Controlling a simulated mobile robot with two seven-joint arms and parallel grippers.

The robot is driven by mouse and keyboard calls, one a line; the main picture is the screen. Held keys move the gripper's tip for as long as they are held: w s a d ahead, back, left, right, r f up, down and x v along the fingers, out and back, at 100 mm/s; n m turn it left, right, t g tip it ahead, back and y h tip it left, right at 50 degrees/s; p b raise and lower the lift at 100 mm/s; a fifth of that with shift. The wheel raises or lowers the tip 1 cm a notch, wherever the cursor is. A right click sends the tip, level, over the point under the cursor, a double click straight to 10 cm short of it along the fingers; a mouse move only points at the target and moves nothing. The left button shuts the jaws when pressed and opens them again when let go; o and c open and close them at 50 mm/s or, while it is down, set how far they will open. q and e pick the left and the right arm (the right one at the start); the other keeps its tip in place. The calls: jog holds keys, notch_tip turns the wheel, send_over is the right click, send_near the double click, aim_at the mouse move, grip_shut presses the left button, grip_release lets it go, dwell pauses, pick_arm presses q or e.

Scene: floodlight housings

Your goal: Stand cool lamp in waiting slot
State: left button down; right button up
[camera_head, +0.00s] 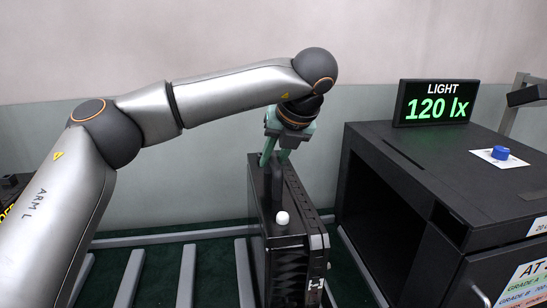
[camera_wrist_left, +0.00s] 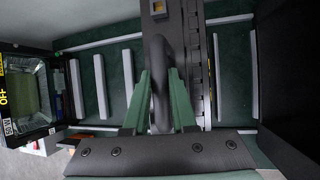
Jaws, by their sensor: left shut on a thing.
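A black floodlight lamp (camera_head: 285,238) with finned sides, a white knob on top and a white "H" mark stands upright in the head view. My left gripper (camera_head: 274,158) is above it, its green fingers shut on the lamp's top handle. In the left wrist view the handle (camera_wrist_left: 159,80) runs between the fingers of the left gripper (camera_wrist_left: 160,95), with the lamp body (camera_wrist_left: 184,50) beyond. The lamp is over the right part of a rack of grey bars (camera_head: 187,275) on a green base. Its lower end is cut off, so I cannot tell whether it rests there. My right gripper is not in view.
A black test box (camera_head: 440,195) with an open dark front stands close to the lamp's right. It carries a "LIGHT 120 lx" display (camera_head: 436,103) and a blue knob (camera_head: 501,153). Slots left of the lamp look empty.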

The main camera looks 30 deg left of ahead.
pick_arm(q)
jog(key=shift+f+b, duration=0.2)
jog(key=shift+b, duration=0.25)
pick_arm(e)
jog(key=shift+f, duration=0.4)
pick_arm(q)
jog(key=c, duration=0.6)
grip_release()
jog(key=shift+d, duration=0.1)
jog(key=shift+c, duration=0.2)
jog(key=shift+s+f, duration=0.15)
jog(key=shift+f, duration=0.25)
jog(key=shift+r, duration=0.2)
jog(key=p+v, duration=0.1)
jog(key=v, duration=1.1)
jog(key=shift+d+r, duration=0.15)
jog(key=shift+r, duration=0.2)
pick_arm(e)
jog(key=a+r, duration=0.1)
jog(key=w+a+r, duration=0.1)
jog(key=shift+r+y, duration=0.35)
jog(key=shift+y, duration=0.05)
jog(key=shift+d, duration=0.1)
